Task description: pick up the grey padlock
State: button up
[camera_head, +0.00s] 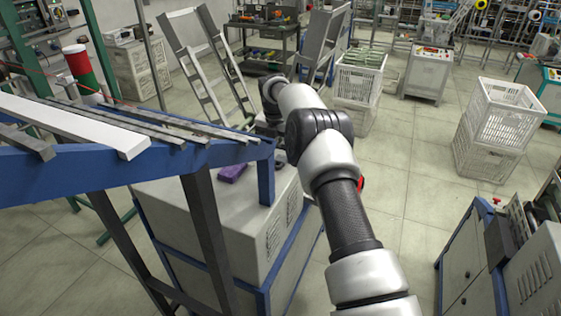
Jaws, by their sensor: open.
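I cannot make out the grey padlock in the head view. My arm reaches away from the lower right toward the grey machine cabinet (205,215). My gripper (266,128) is at the arm's far end, small, dark and partly hidden behind the arm and the blue frame. It is open and over the back of the cabinet top. I cannot see its fingertips clearly or anything between them. A purple object (232,173) lies on the cabinet top, in front of the gripper.
A blue frame (90,165) with metal rails crosses the left, close to my gripper. White crates (496,130) stand at the right and another stack (357,85) stands behind. Grey cabinets (470,265) are at lower right.

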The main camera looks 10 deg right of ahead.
jog(key=shift+w+d+f, duration=0.1)
jog(key=shift+w+f, duration=0.05)
jog(key=shift+f, duration=0.65)
jog(key=c, duration=1.2)
jog(key=shift+o, duration=0.2)
jog(key=shift+r, duration=0.15)
